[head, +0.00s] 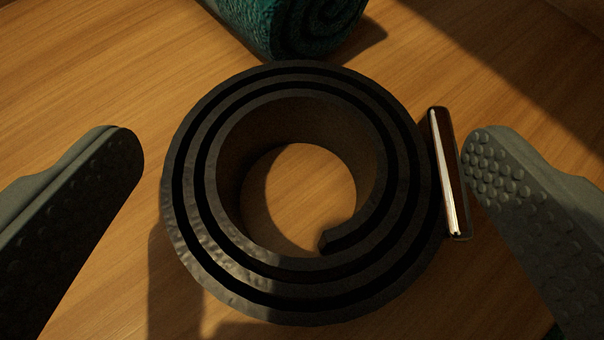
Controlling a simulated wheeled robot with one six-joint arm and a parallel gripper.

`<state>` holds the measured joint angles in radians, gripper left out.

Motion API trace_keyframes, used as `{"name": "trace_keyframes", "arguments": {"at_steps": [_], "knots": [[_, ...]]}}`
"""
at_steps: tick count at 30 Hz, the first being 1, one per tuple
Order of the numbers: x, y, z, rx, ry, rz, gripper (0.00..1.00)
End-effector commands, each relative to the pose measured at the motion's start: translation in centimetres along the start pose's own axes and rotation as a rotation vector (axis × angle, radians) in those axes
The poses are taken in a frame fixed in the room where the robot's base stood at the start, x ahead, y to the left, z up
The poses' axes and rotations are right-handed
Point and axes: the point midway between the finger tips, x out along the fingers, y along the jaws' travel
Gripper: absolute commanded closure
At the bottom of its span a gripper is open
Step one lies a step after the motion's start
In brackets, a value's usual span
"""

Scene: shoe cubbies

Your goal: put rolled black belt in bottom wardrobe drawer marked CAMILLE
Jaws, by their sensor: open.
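The rolled black belt (190,220) lies as a flat coil on a wooden surface, in the middle of the head view. Its metal buckle (449,173) is on the coil's right side. My gripper (303,172) is open, with one dark finger on each side of the belt. The left finger is clearly apart from the coil. The right finger is close to the buckle; I cannot tell whether they touch. The drawer marked CAMILLE is not in view.
A rolled teal textured cloth (290,25) lies just behind the belt at the top. The wooden surface (90,60) is bare at the upper left and between the belt and the left finger. A dark shadow crosses the upper right.

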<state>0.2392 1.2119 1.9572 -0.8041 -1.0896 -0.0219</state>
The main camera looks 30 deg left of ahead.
Motion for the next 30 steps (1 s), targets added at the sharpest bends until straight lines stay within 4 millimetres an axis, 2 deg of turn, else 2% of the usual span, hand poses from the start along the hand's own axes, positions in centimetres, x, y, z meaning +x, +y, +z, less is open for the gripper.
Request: {"name": "trace_keyframes", "arguments": {"at_steps": [4, 7, 21, 25, 30], "knots": [[-0.1, 0.0, -0.3, 0.0, 0.0, 0.0, 0.01], [-1.2, 0.1, -0.2, 0.001, -0.001, 0.001, 0.01], [-9.7, 0.1, -0.2, 0.001, 0.0, 0.002, 0.01], [-11.2, 0.1, -0.2, 0.001, 0.0, 0.001, 0.01], [-12.1, 0.0, -0.2, 0.0, 0.0, 0.0, 0.01]]}}
